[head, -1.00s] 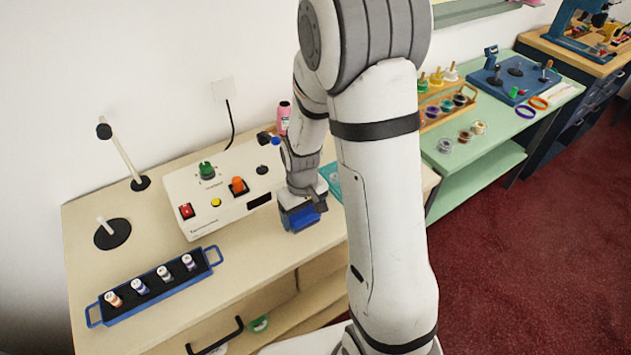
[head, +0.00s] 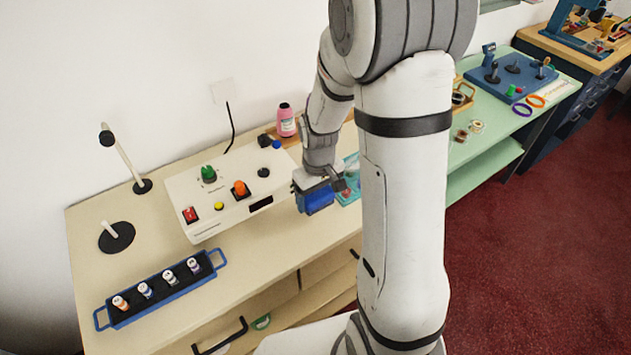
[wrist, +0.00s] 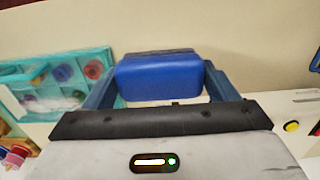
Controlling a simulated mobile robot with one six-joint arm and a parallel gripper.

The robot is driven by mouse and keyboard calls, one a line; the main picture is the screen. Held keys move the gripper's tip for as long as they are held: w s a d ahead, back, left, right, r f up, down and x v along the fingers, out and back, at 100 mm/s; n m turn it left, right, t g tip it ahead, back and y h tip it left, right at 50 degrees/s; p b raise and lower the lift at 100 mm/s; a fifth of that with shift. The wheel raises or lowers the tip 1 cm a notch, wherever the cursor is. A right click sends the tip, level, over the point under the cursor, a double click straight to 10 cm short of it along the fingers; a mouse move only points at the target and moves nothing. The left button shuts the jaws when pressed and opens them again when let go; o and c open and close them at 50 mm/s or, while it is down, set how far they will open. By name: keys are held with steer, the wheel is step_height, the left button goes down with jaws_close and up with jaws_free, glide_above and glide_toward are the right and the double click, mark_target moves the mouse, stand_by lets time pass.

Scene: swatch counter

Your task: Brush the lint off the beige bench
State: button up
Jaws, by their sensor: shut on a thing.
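My gripper (head: 318,184) is shut on a blue block-shaped brush (head: 316,201), just right of the white control box. In the wrist view the brush (wrist: 160,75) sits between the two blue fingers, its dark upper part behind. I cannot tell whether its underside touches the beige bench (head: 240,265). The bench runs along the wall, with open bare top in front of the control box. No lint can be made out on it. My arm hides the bench's right end.
The white control box (head: 232,208) with knobs stands close left of my gripper. A teal tray (wrist: 60,68) of small coloured things lies on the other side. A blue vial rack (head: 160,290), a stand (head: 125,160) and a pink bottle (head: 286,122) also occupy the bench.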

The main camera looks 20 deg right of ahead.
steer(key=shift+r+p, duration=0.6)
steer(key=shift+r, duration=0.65)
